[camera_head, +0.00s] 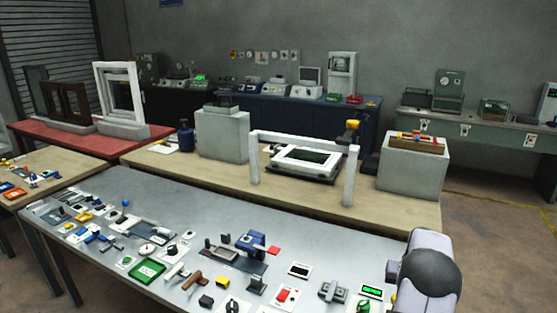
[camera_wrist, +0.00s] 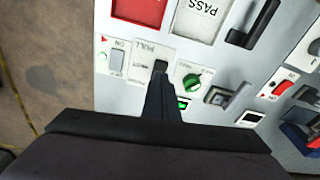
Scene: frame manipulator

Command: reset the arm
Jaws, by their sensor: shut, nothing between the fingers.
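My gripper (camera_wrist: 161,84) shows in the wrist view as dark fingers closed together, with nothing seen between them. It is above a grey panel table (camera_wrist: 225,65), over a white plate marked PULL (camera_wrist: 152,52). The fingers cover the lower part of that plate, and I cannot tell whether they touch it. In the head view, a grey and dark part of my arm (camera_head: 425,272) is at the right end of the grey table (camera_head: 200,195). The fingers are not visible there.
Near the fingers are a green knob (camera_wrist: 193,83), a rocker switch (camera_wrist: 117,62), a red bin (camera_wrist: 140,10) and a white PASS square (camera_wrist: 200,18). Several switches and a blue device (camera_head: 250,241) crowd the grey table. A white frame (camera_head: 303,139) stands on the wooden table behind.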

